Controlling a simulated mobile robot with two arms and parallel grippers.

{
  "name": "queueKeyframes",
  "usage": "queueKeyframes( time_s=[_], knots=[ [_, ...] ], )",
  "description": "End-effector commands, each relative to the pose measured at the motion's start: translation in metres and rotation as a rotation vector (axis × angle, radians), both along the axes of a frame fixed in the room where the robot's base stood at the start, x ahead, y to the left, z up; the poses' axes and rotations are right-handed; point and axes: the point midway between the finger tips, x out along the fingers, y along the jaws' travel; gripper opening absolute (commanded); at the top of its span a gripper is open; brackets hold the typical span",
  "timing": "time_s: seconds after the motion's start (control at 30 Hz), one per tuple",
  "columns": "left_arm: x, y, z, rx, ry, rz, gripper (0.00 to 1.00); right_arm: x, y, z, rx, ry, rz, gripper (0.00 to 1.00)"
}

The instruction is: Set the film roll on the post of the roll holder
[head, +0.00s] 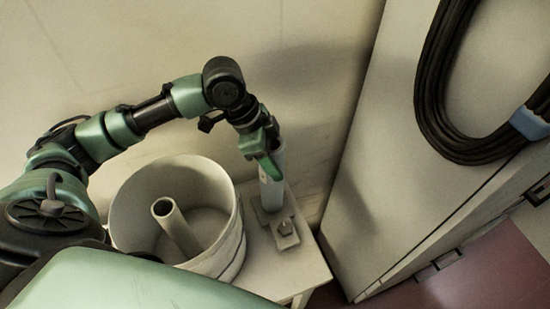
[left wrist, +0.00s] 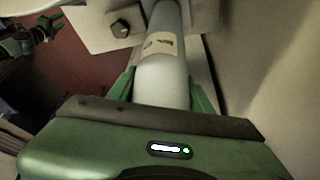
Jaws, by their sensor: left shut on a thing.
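The film roll (head: 271,191) is a slim pale grey cylinder, upright at the table's back. It also shows in the left wrist view (left wrist: 163,78), with a cream label and dark print. My left gripper (head: 266,163) is shut on its upper part; its green fingers lie on both sides of the roll in the left wrist view (left wrist: 162,92). The roll holder (head: 290,241) is a pale plate with a knob, at the roll's foot. The post is hidden, and I cannot tell whether the roll's lower end rests on the plate.
A large cream round tub (head: 229,238) stands left of the holder, with a pale tube (head: 176,228) inside. The small table (head: 303,267) ends just right of the holder. A tall pale cabinet (head: 385,170) with a coiled black cable (head: 433,80) stands further right.

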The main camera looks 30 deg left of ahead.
Motion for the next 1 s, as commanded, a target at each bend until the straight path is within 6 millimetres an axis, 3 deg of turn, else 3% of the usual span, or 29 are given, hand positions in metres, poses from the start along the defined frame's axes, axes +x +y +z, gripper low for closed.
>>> queueKeyframes(
  time_s=[1.0],
  knots=[
    [0.0005, -0.0002, -0.0072, -0.001, -0.002, 0.000, 0.02, -0.0003, 0.0002, -0.0019, 0.000, 0.000, 0.000, 0.42]
  ],
)
